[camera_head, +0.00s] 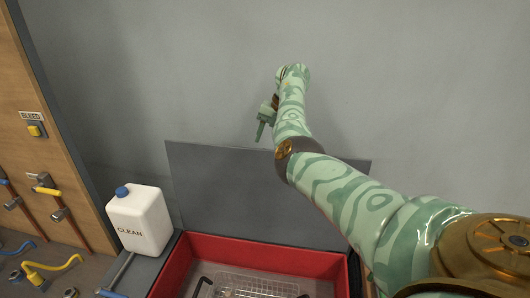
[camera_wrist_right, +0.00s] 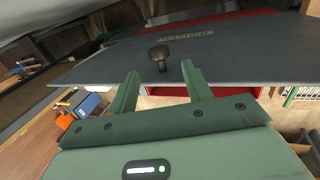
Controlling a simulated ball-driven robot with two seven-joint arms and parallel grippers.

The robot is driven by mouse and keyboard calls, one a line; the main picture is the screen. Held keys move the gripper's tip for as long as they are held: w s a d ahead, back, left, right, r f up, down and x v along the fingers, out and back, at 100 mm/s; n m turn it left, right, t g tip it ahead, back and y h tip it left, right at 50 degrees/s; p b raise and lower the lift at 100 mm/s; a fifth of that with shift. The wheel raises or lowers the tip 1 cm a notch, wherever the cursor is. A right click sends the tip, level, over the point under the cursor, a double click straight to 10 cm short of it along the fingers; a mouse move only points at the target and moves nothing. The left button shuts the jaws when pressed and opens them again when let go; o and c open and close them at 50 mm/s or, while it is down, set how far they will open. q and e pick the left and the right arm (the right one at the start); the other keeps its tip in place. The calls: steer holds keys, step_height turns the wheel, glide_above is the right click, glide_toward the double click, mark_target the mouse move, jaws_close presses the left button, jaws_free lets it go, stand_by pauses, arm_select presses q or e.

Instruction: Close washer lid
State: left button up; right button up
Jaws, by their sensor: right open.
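The washer is a red tub (camera_head: 265,255) at the bottom of the head view, open at the top. Its dark grey lid (camera_head: 220,185) stands raised behind the tub. My right arm reaches over the lid from the right, hiding part of it. My right gripper (camera_head: 264,122) is near the lid's top edge. In the right wrist view, the gripper (camera_wrist_right: 160,75) is open and empty, with a black knob (camera_wrist_right: 158,54) on the lid (camera_wrist_right: 110,62) showing just beyond and between its fingertips. Contact with the knob cannot be told. My left gripper is out of view.
A wire basket (camera_head: 250,285) lies inside the tub. A white jug marked CLEAN (camera_head: 140,222) with a blue cap stands left of the tub. A grey wall stands behind.

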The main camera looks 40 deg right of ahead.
mark_target(265, 151)
steer(key=x, duration=0.5)
steer(key=shift+a+r, duration=0.1)
steer(key=shift+s, duration=0.1)
jaws_close()
